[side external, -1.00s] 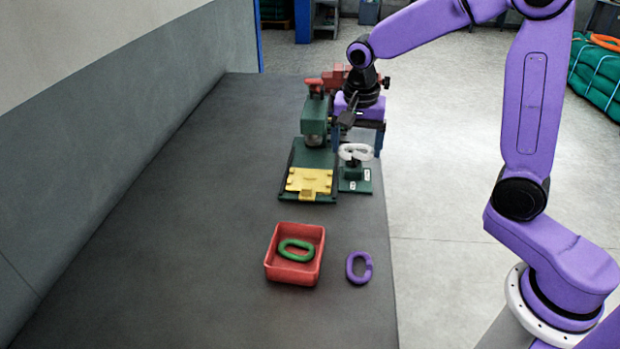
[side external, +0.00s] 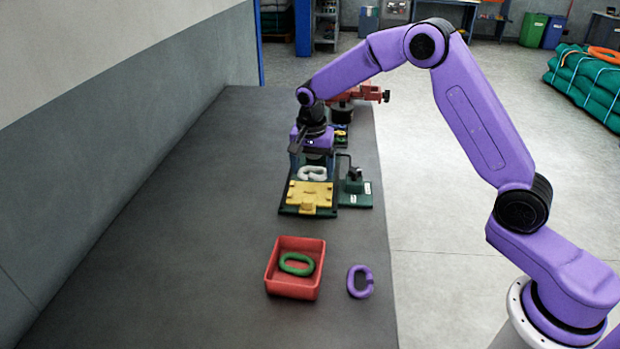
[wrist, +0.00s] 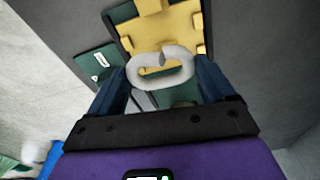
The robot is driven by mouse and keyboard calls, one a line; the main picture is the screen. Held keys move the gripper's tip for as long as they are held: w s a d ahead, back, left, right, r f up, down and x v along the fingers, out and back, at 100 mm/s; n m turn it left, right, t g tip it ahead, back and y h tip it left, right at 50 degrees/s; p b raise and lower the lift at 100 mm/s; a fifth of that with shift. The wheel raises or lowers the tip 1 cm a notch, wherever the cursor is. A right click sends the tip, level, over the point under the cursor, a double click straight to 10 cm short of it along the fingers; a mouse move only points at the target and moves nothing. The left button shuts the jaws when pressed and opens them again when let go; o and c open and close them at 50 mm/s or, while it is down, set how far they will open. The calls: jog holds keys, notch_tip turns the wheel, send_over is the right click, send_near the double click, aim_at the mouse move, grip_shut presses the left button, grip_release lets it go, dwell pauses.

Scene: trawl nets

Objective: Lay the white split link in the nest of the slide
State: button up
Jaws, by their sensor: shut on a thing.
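The white split link (side external: 311,173) is held by my gripper (side external: 312,170), just behind the yellow slide (side external: 308,196) on the green press. In the wrist view the white link (wrist: 161,72) lies between the blue fingers of my gripper (wrist: 162,82), with its split facing the slide. It overlaps the near edge of the yellow slide (wrist: 160,37) in that view. The slide carries raised blocks. Its nest is partly covered by the link, and I cannot tell whether the link touches the slide. My wrist hides most of the press.
A small green stand (side external: 355,188) with a post is close right of the press. In front are a red tray (side external: 296,287) holding a green link (side external: 297,264), and a purple split link (side external: 360,281). A red machine (side external: 362,92) stands behind. The table's left side is clear.

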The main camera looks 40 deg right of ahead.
aim_at(310, 190)
jog(key=shift+w+f, duration=0.5)
jog(key=shift+f, duration=1.6)
